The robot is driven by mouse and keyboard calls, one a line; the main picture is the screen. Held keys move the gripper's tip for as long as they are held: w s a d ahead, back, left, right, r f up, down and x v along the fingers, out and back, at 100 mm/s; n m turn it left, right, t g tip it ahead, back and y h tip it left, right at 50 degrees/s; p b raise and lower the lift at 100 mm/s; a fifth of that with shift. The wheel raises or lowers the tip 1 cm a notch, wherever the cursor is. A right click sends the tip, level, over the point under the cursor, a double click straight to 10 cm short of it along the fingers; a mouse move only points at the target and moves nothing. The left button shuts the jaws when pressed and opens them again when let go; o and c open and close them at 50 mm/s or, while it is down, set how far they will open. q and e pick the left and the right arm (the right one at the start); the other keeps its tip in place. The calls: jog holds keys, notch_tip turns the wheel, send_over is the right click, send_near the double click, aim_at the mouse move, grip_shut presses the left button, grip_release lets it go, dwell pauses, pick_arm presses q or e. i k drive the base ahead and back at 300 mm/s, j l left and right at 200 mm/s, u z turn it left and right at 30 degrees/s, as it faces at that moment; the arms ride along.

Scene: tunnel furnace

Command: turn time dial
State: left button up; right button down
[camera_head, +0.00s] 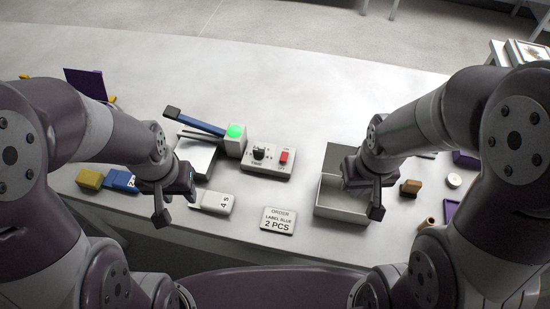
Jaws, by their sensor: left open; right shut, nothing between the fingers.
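The time dial (259,153) is a black knob on the left part of a grey control box (265,171), with small lettering below it. A red switch (284,156) sits to its right on the same box. My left gripper (176,207) is open and empty, to the left of the control box and in front of it, apart from the dial. My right gripper (376,212) is shut and empty, over the right side of an open box, well to the right of the dial. Nothing covers the dial; its exact pointer setting is too small to read.
A device with a green lamp (236,132) and a blue lever (200,122) stands just left of the control box. The open grey box (334,207) is at right. An order sign (279,220) and a white tag (217,202) lie in front. Yellow (90,179) and blue (121,180) blocks lie at left.

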aim_at(259, 154)
jog(key=j+z, duration=0.35)
jog(key=i+j+z, duration=0.1)
jog(key=z, duration=0.25)
jog(key=j+z, duration=0.35)
